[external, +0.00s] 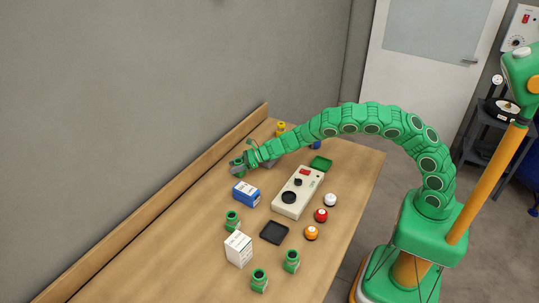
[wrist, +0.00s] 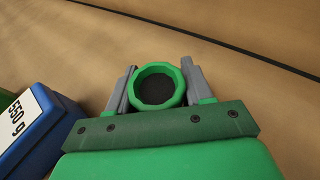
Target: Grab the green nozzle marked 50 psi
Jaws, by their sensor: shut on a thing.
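My gripper (external: 237,166) is at the far left part of the table, beside the wooden back ledge. In the wrist view my gripper (wrist: 158,88) has its grey fingers closed on both sides of a green nozzle (wrist: 157,68). The nozzle's round rim and dark opening face the camera; no pressure marking can be read on it. Three other green nozzles stand on the table: one near the ledge (external: 232,220), one at the front (external: 259,281) and one to its right (external: 292,261). Their markings are too small to read.
A blue box (external: 245,194) marked 550 g (wrist: 45,130) is close to my gripper. The right table edge is mostly clear.

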